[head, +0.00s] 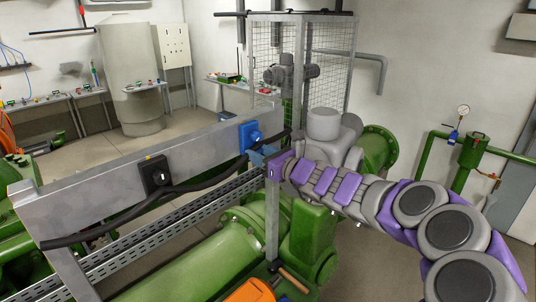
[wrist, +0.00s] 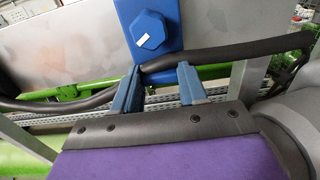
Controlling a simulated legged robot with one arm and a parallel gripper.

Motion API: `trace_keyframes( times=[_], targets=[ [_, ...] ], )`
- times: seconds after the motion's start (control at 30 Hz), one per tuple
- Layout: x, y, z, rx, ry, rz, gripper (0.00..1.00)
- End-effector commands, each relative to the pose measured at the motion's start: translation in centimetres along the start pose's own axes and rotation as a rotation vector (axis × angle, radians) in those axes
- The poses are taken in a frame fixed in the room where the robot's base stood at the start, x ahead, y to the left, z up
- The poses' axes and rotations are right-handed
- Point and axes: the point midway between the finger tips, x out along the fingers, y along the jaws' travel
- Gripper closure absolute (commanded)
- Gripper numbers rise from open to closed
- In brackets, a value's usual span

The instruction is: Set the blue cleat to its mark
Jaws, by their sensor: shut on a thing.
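The blue cleat (head: 250,137) is a blue block with a raised hexagonal knob, on the face of the grey beam near its right end. In the wrist view the blue cleat (wrist: 170,12) is at top centre, with a small white patch on the knob. My gripper (head: 258,156) reaches in from the right, just below it. In the wrist view my gripper's blue fingers (wrist: 160,72) stand either side of the cleat's lower end and appear shut on it. A black cable crosses there and hides part of the contact. I cannot make out the mark clearly.
The black cable (head: 110,228) runs along the beam (head: 95,176) past a black cleat (head: 155,173). A grey post stands close to my gripper. Green pipework (head: 190,268) lies below, with an orange object (head: 250,291) at the bottom. A mesh cage (head: 330,75) stands behind.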

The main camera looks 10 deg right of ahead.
Motion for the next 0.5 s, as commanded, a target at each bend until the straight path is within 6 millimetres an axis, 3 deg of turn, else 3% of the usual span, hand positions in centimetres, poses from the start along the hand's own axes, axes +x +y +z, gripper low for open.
trace_keyframes(
  times=[0.17,0.47,0.5],
  targets=[
    [0.06,1.30,-0.01,0.000,-0.002,0.004,1.00],
    [0.09,1.34,0.00,0.000,0.000,0.004,1.00],
    [0.09,1.33,0.01,0.000,0.000,0.003,0.56]
  ],
)
